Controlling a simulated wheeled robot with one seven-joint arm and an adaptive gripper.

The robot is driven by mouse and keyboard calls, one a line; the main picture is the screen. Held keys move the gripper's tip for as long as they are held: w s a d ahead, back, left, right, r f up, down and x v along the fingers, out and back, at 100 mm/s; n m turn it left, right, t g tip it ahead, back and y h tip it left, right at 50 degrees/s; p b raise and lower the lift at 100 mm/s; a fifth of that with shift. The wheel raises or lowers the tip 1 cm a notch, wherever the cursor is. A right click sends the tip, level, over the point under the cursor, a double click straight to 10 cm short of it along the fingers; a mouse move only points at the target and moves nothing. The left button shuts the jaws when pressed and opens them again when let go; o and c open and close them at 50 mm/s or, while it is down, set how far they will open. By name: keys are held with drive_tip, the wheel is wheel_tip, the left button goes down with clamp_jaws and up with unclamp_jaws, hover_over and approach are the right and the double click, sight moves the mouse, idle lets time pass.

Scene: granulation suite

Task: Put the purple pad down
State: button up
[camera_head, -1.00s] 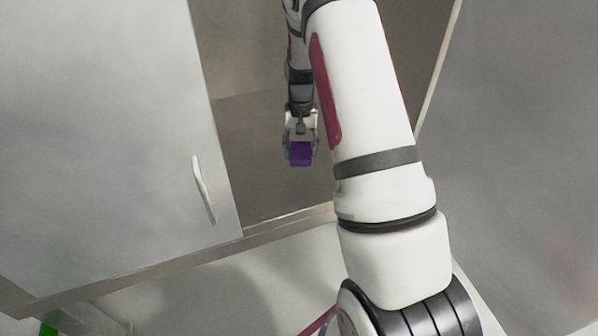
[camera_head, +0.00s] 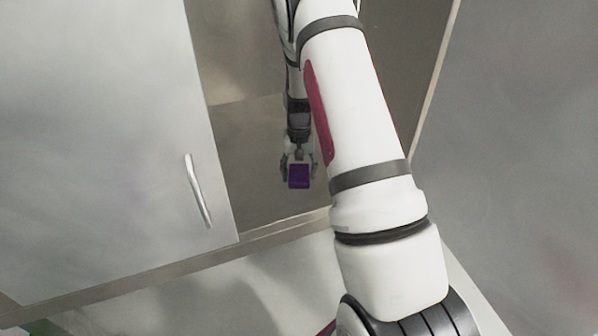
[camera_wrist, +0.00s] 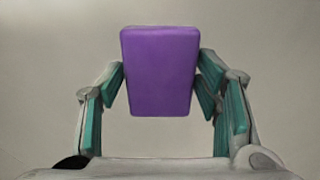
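The purple pad (camera_head: 299,177) is a small block at the end of my arm, inside the open cabinet and over its grey floor. In the wrist view the purple pad (camera_wrist: 160,70) stands between the two teal-lined fingers. My gripper (camera_head: 299,170) has one finger on each side of it. In the wrist view the fingertips of my gripper (camera_wrist: 161,88) lie close against the pad's side edges. The pad's underside is hidden, and I cannot tell whether it touches the surface below.
A grey cabinet door (camera_head: 100,130) with a white handle (camera_head: 198,190) stands at the left. A grey panel (camera_head: 510,150) is at the right. The cabinet's front edge (camera_head: 265,236) runs below the pad. Bare cabinet floor (camera_head: 245,150) shows left of my gripper.

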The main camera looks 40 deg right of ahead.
sight(299, 174)
drive_tip(key=shift+o, duration=0.5)
wheel_tip(299, 174, up, 12)
drive_tip(key=p, duration=0.4)
drive_tip(key=shift+r+p, duration=0.2)
drive_tip(key=shift+p, duration=0.2)
